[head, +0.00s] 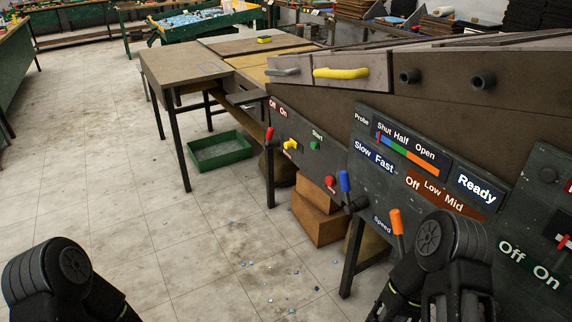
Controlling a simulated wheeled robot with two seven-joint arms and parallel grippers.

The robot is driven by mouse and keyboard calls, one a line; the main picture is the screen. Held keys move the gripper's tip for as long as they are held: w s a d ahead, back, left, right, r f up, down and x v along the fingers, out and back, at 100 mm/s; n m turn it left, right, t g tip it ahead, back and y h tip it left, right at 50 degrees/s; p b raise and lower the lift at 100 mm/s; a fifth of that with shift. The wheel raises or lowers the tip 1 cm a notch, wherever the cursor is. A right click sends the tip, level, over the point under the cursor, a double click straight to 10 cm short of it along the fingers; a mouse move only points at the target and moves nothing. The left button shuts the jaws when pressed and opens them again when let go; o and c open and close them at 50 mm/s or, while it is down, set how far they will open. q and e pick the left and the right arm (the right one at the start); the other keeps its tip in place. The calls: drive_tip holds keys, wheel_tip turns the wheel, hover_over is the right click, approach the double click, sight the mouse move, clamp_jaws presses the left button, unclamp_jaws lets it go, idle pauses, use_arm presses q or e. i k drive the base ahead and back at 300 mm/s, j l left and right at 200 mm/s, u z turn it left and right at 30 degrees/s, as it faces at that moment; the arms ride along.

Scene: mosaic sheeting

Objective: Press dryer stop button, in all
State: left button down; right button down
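The dryer's control panel (308,140) is dark grey and faces the aisle, right of centre. It carries a green button (314,145) under the word "Start". A red button (330,182) sits lower right of it; its own label is too small to read. A yellow knob (291,145) and a red-handled lever (269,134) by "Off On" are on the same panel. My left arm shows at the bottom left and my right arm at the bottom right, in front of the larger panel. Neither gripper's fingertips show. Nothing of mine touches the red button.
The larger panel (362,190) has a blue-handled lever (345,181) and an orange-handled lever (397,221) jutting out. A brown box (318,220) stands beneath. A green tray (219,151) lies on the floor. The tiled floor (150,220) at left is open, with small blue chips scattered.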

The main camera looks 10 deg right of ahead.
sight(329, 180)
drive_tip(key=i+j+u, duration=0.1)
drive_tip(key=i+j, duration=0.3)
drive_tip(key=i, duration=0.15)
drive_tip(key=i+j+u, duration=0.15)
drive_tip(key=i+j, duration=0.25)
drive_tip(key=i, duration=0.1)
